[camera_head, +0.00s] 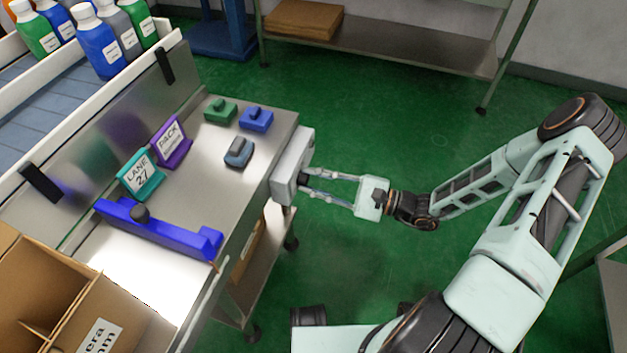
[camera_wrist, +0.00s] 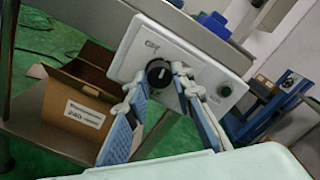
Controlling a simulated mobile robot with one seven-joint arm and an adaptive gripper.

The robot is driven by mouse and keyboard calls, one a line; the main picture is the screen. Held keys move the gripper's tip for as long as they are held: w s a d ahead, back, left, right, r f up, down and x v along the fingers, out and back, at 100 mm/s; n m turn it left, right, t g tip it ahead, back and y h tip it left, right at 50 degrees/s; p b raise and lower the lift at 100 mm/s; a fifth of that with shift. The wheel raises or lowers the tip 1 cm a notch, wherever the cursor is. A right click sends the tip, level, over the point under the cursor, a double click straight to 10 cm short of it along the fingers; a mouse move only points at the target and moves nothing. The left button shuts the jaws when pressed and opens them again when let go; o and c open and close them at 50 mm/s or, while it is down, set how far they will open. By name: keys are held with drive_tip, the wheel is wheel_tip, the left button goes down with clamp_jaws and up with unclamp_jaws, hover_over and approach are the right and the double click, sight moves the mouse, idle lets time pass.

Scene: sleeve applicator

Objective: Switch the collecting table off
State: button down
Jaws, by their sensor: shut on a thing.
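The collecting table (camera_head: 205,178) is a steel-topped table in the left half of the head view. A white control box (camera_head: 291,163) is fixed to its right end. In the wrist view the box's front panel (camera_wrist: 190,52) carries a round black knob (camera_wrist: 158,72) and a small green button or lamp (camera_wrist: 225,91). My gripper (camera_head: 304,181) reaches the box from the right. In the wrist view its fingertips (camera_wrist: 160,79) are shut on the knob, one on each side. The fingers partly cover the knob's edges, and its exact setting is hard to read.
On the table stand a teal lane sign (camera_head: 138,177), a purple pack sign (camera_head: 171,141), a blue bar with a knob (camera_head: 160,229) and small green and blue fixtures. An open cardboard box (camera_wrist: 72,98) sits on the lower shelf. Green floor is clear around my arm.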

drive_tip(key=n, duration=0.3)
drive_tip(key=shift+d+n, duration=0.1)
drive_tip(key=shift+n, duration=2.1)
drive_tip(key=c, duration=1.7)
unclamp_jaws()
drive_tip(key=shift+o, duration=0.2)
drive_tip(key=v, duration=1.2)
drive_tip(key=shift+r, duration=0.1)
